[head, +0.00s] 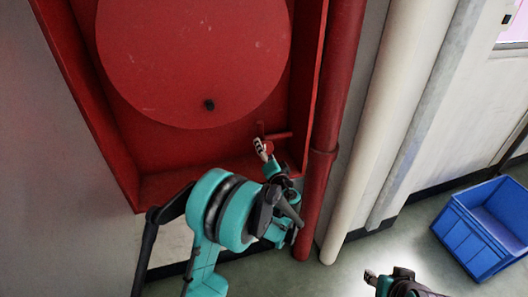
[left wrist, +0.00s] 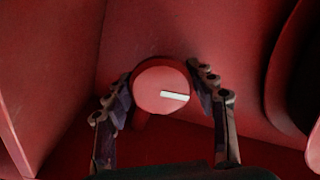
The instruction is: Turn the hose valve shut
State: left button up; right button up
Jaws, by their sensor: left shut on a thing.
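The hose valve is a round red knob (left wrist: 150,78) with a white mark. In the left wrist view the mark lies nearly level, running from the centre towards the right. My left gripper (left wrist: 163,92) has one finger on each side of the knob and is shut on it. In the head view the left gripper (head: 262,149) is at the lower right corner of the red cabinet, and the valve (head: 269,146) is partly hidden by it. My right gripper (head: 372,279) shows at the bottom edge, away from the valve; its finger opening is unclear.
The red cabinet (head: 160,187) holds a large red hose reel disc (head: 190,60). A short red pipe (head: 276,136) is beside the valve. A red pipe (head: 338,80) and a white pipe (head: 385,120) stand to the right. A blue crate (head: 465,240) is on the floor.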

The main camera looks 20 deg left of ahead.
pick_arm(q)
jog(key=shift+m, duration=0.6)
jog(key=shift+r, duration=0.1)
jog(key=o, duration=1.2)
jog(key=v, duration=1.2)
